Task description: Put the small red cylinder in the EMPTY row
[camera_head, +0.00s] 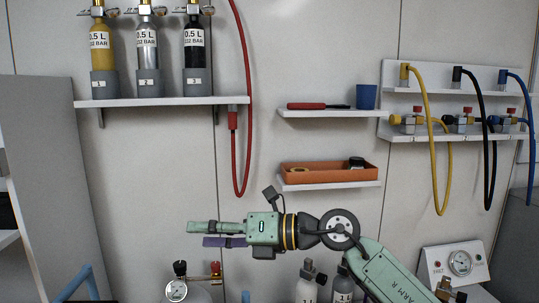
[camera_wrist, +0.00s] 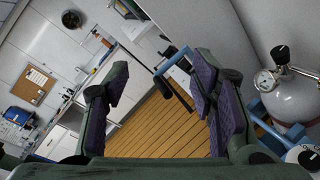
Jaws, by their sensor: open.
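I cannot make out a small red cylinder or a row marked EMPTY in either view. My gripper (camera_head: 198,234) is in the lower middle of the head view, pointing left in front of the wall, below the shelves. In the wrist view its two purple-padded fingers (camera_wrist: 155,88) stand wide apart with nothing between them. Gold (camera_head: 100,52), silver (camera_head: 147,55) and black (camera_head: 194,55) cylinders stand upright in numbered grey holders on the upper left shelf. Pale cylinders with black tops (camera_head: 307,288) stand at the bottom, partly hidden by my arm and the frame edge.
A red hose (camera_head: 248,100) hangs beside the left shelf. An orange tray (camera_head: 325,174) and a blue cup (camera_head: 366,97) sit on small shelves. Yellow, black and blue hoses (camera_head: 428,110) hang at right. In the wrist view, a grey cylinder with a gauge (camera_wrist: 288,98) stands right of my gripper.

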